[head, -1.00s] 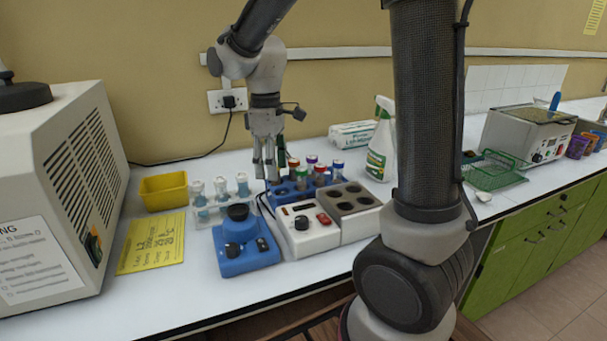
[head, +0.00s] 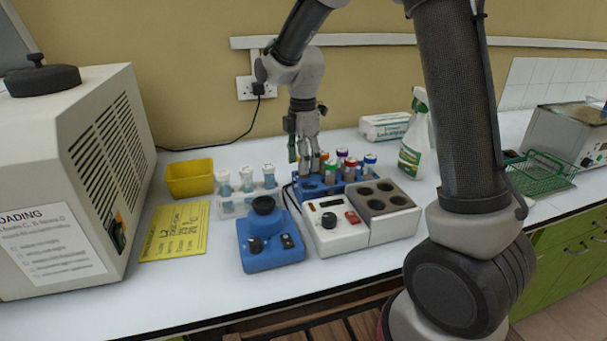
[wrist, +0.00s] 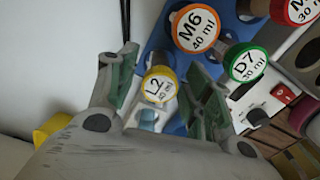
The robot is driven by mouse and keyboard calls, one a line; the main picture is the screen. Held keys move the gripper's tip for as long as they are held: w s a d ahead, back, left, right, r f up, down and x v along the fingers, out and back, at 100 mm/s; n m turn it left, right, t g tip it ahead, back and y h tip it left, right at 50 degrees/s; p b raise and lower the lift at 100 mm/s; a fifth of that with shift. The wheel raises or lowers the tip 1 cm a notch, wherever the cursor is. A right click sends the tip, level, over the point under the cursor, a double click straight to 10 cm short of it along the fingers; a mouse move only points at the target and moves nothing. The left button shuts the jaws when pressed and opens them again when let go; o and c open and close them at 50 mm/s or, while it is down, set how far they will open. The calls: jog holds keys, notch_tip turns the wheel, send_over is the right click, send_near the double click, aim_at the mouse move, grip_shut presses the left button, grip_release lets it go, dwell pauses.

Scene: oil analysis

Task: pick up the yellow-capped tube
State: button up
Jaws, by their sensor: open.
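The yellow-capped tube (wrist: 159,84), its cap labelled L2, shows in the wrist view between my two fingertips. My gripper (wrist: 163,82) is open, one finger on each side of the cap, with gaps visible. In the head view my gripper (head: 309,160) points down over the left end of the blue rack (head: 309,193), and its fingers hide the yellow cap. Orange-capped M6 (wrist: 195,28) and green-capped D7 (wrist: 245,62) stand close by; D7 is near the right finger.
A red-capped tube (wrist: 301,10) and other capped tubes fill the rack's right part. A white heater block (head: 330,228) and blue device (head: 270,240) stand in front.

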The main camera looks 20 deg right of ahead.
jog(key=shift+f, duration=0.9)
jog(key=c, duration=1.1)
jog(key=shift+r, duration=0.1)
notch_tip(320, 180, up, 10)
jog(key=shift+f, duration=0.1)
